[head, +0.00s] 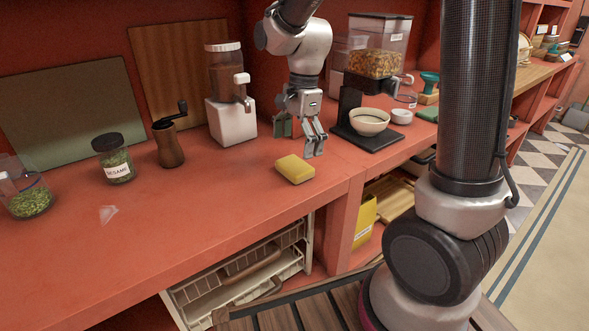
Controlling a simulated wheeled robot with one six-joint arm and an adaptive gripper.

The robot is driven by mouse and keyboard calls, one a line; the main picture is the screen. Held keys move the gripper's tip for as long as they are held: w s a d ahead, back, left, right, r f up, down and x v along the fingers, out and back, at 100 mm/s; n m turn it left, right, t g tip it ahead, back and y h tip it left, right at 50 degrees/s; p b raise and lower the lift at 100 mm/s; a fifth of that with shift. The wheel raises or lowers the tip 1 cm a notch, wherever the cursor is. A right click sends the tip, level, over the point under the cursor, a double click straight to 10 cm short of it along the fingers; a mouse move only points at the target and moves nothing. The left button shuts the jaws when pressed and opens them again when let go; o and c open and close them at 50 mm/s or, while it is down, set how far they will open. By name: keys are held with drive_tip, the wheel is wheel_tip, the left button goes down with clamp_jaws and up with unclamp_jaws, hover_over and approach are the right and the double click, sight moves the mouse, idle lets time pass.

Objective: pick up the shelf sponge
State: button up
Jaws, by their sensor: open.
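The yellow sponge (295,169) lies flat on the red shelf top (215,200), near its front edge. My gripper (299,140) hangs pointing down just behind and slightly above the sponge in the picture. Its fingers are apart and nothing is between them. The gripper looks clear of the sponge, though its exact height above the shelf is hard to tell.
A dispenser on a white base (232,120), a wooden grinder (168,143) and a sesame jar (113,158) stand to the left. A black stand (360,132) with a bowl (369,122) is close on the right. A wire basket (240,270) sits below.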

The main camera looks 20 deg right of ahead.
sight(295, 164)
drive_tip(key=f, duration=0.6)
drive_tip(key=shift+w+a+f, duration=0.1)
drive_tip(key=shift+w, duration=0.1)
drive_tip(key=c, duration=0.8)
wheel_tip(295, 164, up, 10)
drive_tip(key=shift+r, duration=0.1)
